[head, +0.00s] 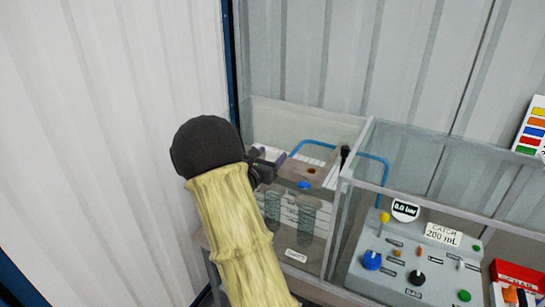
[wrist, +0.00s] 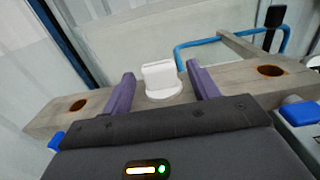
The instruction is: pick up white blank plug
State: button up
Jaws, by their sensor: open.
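The white blank plug (wrist: 161,80) shows in the wrist view as a white piece with a flat upright tab on a round base. It sits on a grey block (wrist: 225,70), between two round brown-rimmed holes. My gripper (wrist: 161,85) is open, with one purple finger on each side of the plug and a visible gap at each. In the head view my gripper (head: 268,160) is over the left end of the clear-walled bench, and my arm hides part of it. I cannot make out the plug in the head view.
A blue tube (wrist: 195,45) loops behind the block. Blue caps (wrist: 300,111) are near its front corners. A clear wall (head: 345,190) divides the bench. To its right is a control panel (head: 415,265) with knobs and a gauge. A corrugated wall stands close behind.

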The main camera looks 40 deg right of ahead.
jog(key=shift+c, duration=0.2)
jog(key=c, duration=1)
jog(key=shift+c, duration=0.2)
notch_tip(320, 180, up, 10)
jog(key=b, duration=0.1)
jog(key=shift+b, duration=0.4)
